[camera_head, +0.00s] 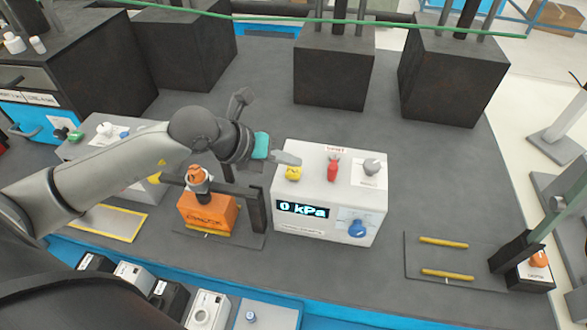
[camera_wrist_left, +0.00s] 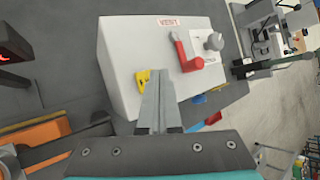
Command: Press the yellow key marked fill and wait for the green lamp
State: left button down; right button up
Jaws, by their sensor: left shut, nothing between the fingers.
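A white box (camera_head: 308,184) stands on the grey bench, with a lit display (camera_head: 303,209) that reads 0 kPa. The yellow key (camera_head: 293,173) sits at the left of its top. In the left wrist view the key (camera_wrist_left: 142,78) is partly hidden behind the fingers. My left gripper (camera_head: 297,160) is shut and empty, its fingertips just above and beside the key. Whether they touch it I cannot tell. I see no lit green lamp on the box. My right gripper is not in view.
A red lever (camera_head: 333,168) and a grey knob (camera_head: 371,165) are on the box top; a blue knob (camera_head: 357,229) is on its front. An orange block (camera_head: 207,212) stands in a dark frame to the left. Dark blocks (camera_head: 335,78) stand behind.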

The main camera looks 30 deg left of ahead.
aim_at(289, 175)
pick_arm(q)
jog(key=shift+f, duration=0.1)
dwell(0.7)
jog(key=shift+f+b, duration=0.35)
jog(key=shift+f+b, duration=0.35)
jog(key=shift+f, duration=0.1)
dwell(0.6)
jog(key=shift+r+p, duration=0.75)
jog(key=shift+r, duration=0.1)
notch_tip(289, 175, up, 5)
jog(key=p, duration=0.4)
jog(key=shift+r, duration=0.1)
jog(key=shift+s, duration=0.1)
dwell(0.8)
